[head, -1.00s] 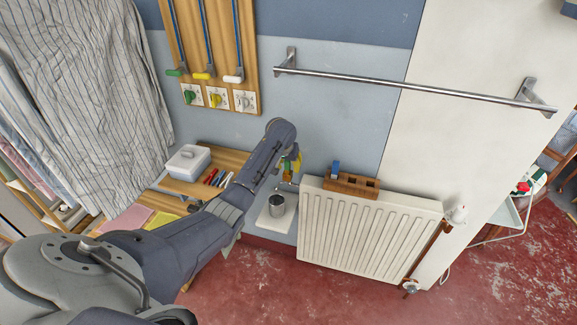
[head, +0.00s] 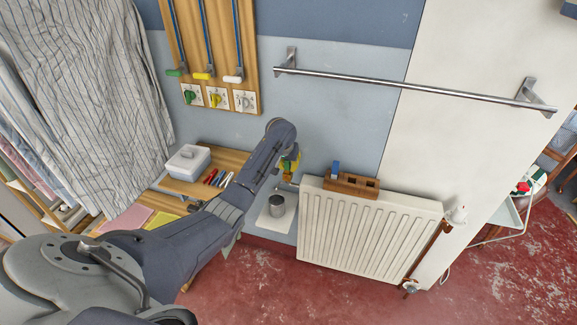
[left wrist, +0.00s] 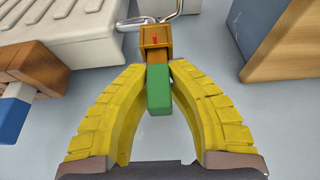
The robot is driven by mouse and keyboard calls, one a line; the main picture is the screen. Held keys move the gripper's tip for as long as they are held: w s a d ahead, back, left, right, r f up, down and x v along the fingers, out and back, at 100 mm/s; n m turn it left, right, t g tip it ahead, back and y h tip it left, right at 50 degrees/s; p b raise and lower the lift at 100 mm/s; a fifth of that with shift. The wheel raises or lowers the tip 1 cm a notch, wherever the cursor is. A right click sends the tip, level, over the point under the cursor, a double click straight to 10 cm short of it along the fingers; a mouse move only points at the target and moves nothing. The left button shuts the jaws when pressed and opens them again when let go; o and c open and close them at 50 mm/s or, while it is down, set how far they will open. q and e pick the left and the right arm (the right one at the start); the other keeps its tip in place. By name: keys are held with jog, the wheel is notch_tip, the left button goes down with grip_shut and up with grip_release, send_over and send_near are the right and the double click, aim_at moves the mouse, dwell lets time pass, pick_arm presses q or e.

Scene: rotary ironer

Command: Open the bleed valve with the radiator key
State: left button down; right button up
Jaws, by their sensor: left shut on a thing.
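My left gripper (head: 289,164) is at the radiator's upper left corner. In the left wrist view its yellow fingers (left wrist: 158,98) are shut on the green handle of the radiator key (left wrist: 158,92). The key's brown-orange, box-shaped head (left wrist: 155,40) has a red mark and points away from the fingers. It meets or overlaps bent silver metal at the radiator's end (left wrist: 160,20), where the bleed valve seems to be. The valve itself is hidden behind the head, and I cannot tell how deeply the key sits. My right gripper is not in view.
The white radiator (head: 365,232) carries a wooden block (head: 351,185) with a blue-handled piece (head: 335,168). A metal cup (head: 277,205) stands on a white sheet below my gripper. A wooden shelf (head: 230,160) is to the left. A towel rail (head: 400,83) runs above.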

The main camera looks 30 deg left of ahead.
pick_arm(q)
jog(key=n+y, duration=0.1)
jog(key=n, duration=0.2)
jog(key=shift+d+g, duration=0.15)
jog(key=shift+g, duration=0.15)
jog(key=n+g+y, duration=0.1)
jog(key=n, duration=0.3)
jog(key=n+g, duration=0.1)
jog(key=n, duration=0.2)
jog(key=n+g+y, duration=0.1)
jog(key=n, duration=0.2)
jog(key=shift+d+n, duration=0.15)
jog(key=shift+n, duration=0.15)
jog(key=c, duration=1.7)
grip_release()
jog(key=o, duration=0.4)
jog(key=shift+w, duration=0.15)
jog(key=shift+o, duration=0.2)
jog(key=shift+a, duration=0.2)
